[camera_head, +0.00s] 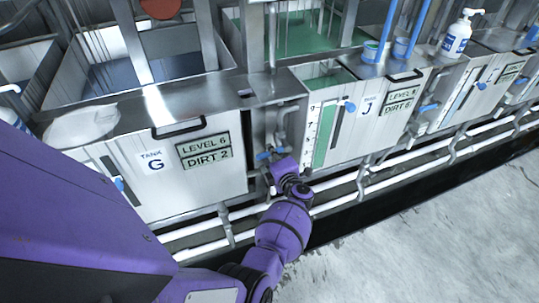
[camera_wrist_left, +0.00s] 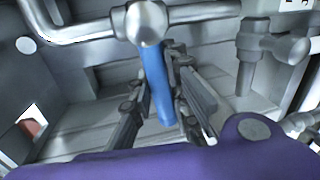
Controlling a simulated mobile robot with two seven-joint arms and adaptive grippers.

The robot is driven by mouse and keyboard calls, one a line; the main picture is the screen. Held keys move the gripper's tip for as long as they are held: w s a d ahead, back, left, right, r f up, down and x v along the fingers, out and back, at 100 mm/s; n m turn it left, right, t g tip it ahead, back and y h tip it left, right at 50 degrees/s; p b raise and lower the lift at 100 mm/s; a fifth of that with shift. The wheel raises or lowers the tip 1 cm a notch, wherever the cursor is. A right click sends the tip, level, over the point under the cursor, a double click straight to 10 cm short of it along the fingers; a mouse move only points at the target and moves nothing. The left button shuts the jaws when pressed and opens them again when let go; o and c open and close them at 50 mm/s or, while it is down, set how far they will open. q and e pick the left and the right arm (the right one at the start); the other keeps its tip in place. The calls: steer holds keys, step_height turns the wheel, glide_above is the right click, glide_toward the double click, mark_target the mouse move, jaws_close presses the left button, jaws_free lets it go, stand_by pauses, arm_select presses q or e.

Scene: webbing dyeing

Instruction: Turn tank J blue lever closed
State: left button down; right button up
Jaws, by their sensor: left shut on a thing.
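Tank J (camera_head: 342,118) is a metal tank with a white label, a green level strip and a "LEVEL 5, DIRT 6" sign. A blue lever (camera_head: 264,156) sits on the pipework low in the gap at the left of tank J. My left gripper (camera_head: 272,164) is at this lever, its fingers partly hidden by my wrist. In the left wrist view the blue lever (camera_wrist_left: 157,85) hangs down from a round metal valve hub (camera_wrist_left: 146,23). The fingers of my left gripper (camera_wrist_left: 160,105) are on both sides of it, shut on it. My right gripper is not in view.
Tank G (camera_head: 190,165) stands left of tank J, with a clear bag (camera_head: 82,124) on its left edge. White pipes (camera_head: 385,183) run along the front below the tanks. A pump bottle (camera_head: 457,36) and blue-banded cups stand on the right. The grey floor (camera_head: 430,220) in front is clear.

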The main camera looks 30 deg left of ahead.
arm_select(q)
steer(key=shift+r+m, duration=0.25)
steer(key=shift+m, duration=0.05)
stand_by(0.5)
steer(key=c, duration=1.6)
jaws_free()
steer(key=shift+c, duration=0.2)
steer(key=shift+d, duration=0.1)
steer(key=v, duration=1.2)
steer(key=shift+w, duration=0.1)
